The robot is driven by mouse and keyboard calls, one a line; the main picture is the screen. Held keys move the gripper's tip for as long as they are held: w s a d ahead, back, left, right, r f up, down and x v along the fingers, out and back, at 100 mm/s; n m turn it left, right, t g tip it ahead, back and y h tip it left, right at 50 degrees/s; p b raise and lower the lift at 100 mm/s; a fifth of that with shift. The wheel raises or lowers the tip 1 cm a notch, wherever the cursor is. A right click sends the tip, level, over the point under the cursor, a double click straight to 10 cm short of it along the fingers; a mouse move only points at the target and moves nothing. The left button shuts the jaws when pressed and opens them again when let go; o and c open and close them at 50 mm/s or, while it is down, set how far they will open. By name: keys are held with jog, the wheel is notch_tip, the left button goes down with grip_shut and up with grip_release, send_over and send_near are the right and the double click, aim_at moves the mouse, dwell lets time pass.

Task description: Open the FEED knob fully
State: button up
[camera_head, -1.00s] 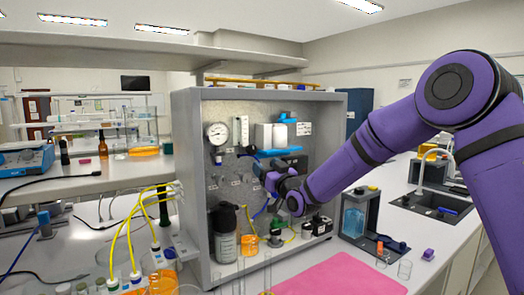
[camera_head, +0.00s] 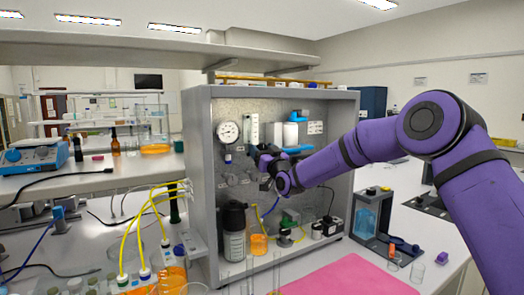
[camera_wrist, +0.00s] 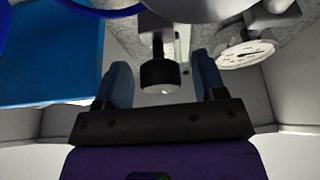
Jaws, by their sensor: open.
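In the wrist view, a black cylindrical knob (camera_wrist: 160,75) on a metal stem shows between the two blue fingertips of my gripper (camera_wrist: 164,78). The fingers are open, with a gap visible on each side of the knob. I cannot read a label that marks it as FEED. In the head view, my gripper (camera_head: 262,163) is in front of the grey panel (camera_head: 205,135), right of the round gauge (camera_head: 228,132). The arm and gripper hide part of the panel, and the small knobs there are hard to make out.
The white gauge also shows at upper right in the wrist view (camera_wrist: 245,53), with a large blue surface (camera_wrist: 50,55) at left. Below my arm stand a dark bottle (camera_head: 234,235) and an orange-filled jar (camera_head: 259,244). A pink mat (camera_head: 350,278) lies in front.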

jog(key=shift+w+a+r, duration=0.15)
jog(key=shift+w, duration=0.05)
jog(key=c, duration=0.9)
jog(key=shift+n, duration=0.3)
